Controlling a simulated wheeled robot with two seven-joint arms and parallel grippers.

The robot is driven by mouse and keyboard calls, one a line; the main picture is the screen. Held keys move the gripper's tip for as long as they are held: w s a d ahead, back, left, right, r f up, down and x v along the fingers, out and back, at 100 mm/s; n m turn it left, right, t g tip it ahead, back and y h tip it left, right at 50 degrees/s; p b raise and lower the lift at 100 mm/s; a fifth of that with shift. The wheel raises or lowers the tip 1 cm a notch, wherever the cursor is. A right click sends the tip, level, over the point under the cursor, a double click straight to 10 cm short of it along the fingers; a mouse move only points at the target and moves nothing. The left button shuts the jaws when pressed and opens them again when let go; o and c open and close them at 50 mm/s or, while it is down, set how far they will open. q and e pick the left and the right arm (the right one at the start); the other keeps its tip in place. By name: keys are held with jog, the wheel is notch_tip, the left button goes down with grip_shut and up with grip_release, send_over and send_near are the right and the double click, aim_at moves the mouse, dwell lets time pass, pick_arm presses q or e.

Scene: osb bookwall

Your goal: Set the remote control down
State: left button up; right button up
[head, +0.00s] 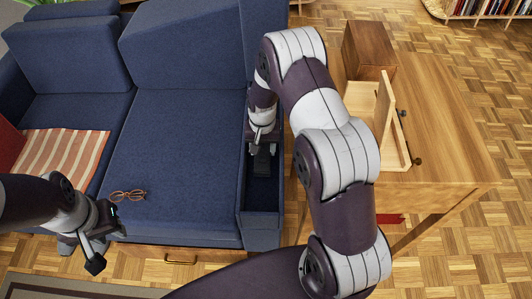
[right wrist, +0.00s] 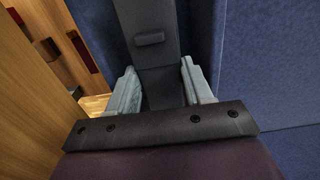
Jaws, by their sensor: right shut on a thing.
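The remote control (head: 262,162) is a dark slab hanging below my right gripper (head: 258,143), over the dark recess in the sofa's right armrest (head: 262,219). In the right wrist view the remote (right wrist: 150,60) is dark grey with a small raised block, and it sits between the two pale fingers of my right gripper (right wrist: 160,95). The far end of the remote is cut off there, and I cannot tell whether it touches the recess floor. My left gripper (head: 88,248) hangs in front of the sofa at the lower left; its jaw opening is unclear.
Glasses (head: 128,195) lie on the blue sofa seat (head: 180,150), near a striped cloth (head: 65,155). Right of the armrest stands a wooden table (head: 440,140) with a brown box (head: 368,50) and a wooden stand (head: 388,120). My right arm covers the table's left part.

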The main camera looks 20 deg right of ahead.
aim_at(262, 153)
notch_tip(262, 153, down, 8)
jog(key=shift+a+f+b, duration=0.1)
jog(key=shift+f+b, duration=0.1)
jog(key=shift+b, duration=0.85)
jog(key=shift+f, duration=0.15)
jog(key=o, duration=1.1)
jog(key=r+p, duration=0.1)
jog(key=r, duration=0.3)
jog(key=r+p, duration=0.1)
jog(key=r, duration=0.4)
jog(key=r+p, duration=0.1)
jog(key=r, duration=0.4)
jog(key=shift+s+a+p, duration=0.2)
jog(key=shift+s+p, duration=0.1)
jog(key=shift+s, duration=0.05)
jog(key=s+a+r+n, duration=0.1)
jog(key=s+r, duration=0.3)
jog(key=s, duration=0.1)
jog(key=s+a+r+n+t, duration=0.1)
jog(key=s+r+n, duration=0.1)
jog(key=s+r, duration=0.2)
jog(key=s+a+r+n, duration=0.2)
jog(key=s+r, duration=0.2)
jog(key=s, duration=0.3)
jog(key=shift+s+r, duration=0.25)
jog(key=shift+s, duration=0.05)
